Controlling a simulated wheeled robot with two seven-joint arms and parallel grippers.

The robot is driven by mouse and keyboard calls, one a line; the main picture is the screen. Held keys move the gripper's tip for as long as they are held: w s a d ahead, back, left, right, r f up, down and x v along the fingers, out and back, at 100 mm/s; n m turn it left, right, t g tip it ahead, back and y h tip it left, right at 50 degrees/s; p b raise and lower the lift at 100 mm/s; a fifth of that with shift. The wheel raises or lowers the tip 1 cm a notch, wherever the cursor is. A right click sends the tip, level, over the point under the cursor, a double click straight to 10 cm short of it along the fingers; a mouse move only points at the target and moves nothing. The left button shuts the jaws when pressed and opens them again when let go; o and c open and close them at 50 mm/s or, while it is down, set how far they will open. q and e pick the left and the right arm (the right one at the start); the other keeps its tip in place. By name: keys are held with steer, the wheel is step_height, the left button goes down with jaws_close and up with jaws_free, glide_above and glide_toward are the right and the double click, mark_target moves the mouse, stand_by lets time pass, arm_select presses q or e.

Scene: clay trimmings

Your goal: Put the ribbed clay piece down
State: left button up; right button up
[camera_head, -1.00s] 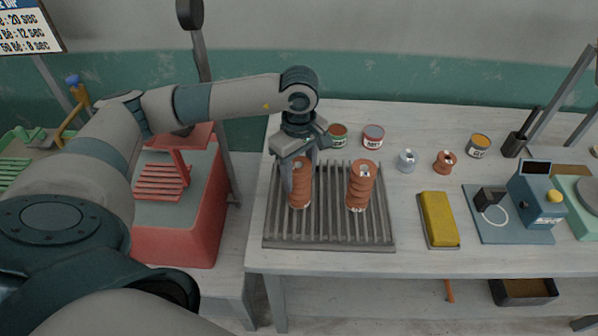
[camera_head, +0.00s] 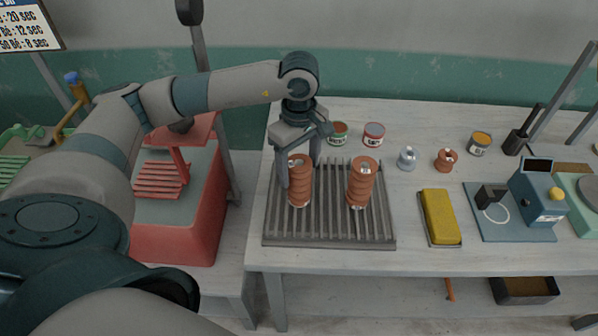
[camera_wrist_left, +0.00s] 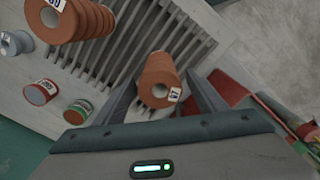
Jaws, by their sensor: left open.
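A ribbed clay piece (camera_head: 299,183) stands upright on the left part of a grey slatted rack (camera_head: 330,236). A second ribbed clay piece (camera_head: 361,184) stands upright to its right on the same rack. My left gripper (camera_head: 298,178) is open above and around the left piece, with a finger on either side. In the left wrist view the left piece (camera_wrist_left: 158,76) stands between the spread fingers, apart from them as far as I can see, and the other piece (camera_wrist_left: 78,20) is at the upper left. My right gripper is not in view.
Behind the rack stand two small cans, one green (camera_head: 338,133) and one red (camera_head: 374,134). To the right are a small grey pot (camera_head: 407,158), a clay spool (camera_head: 445,160) and a yellow block (camera_head: 439,217). The rack's front slats are bare.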

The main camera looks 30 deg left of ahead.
arm_select(q)
step_height(320, 180, up, 10)
steer(key=b, duration=0.4)
stand_by(0.8)
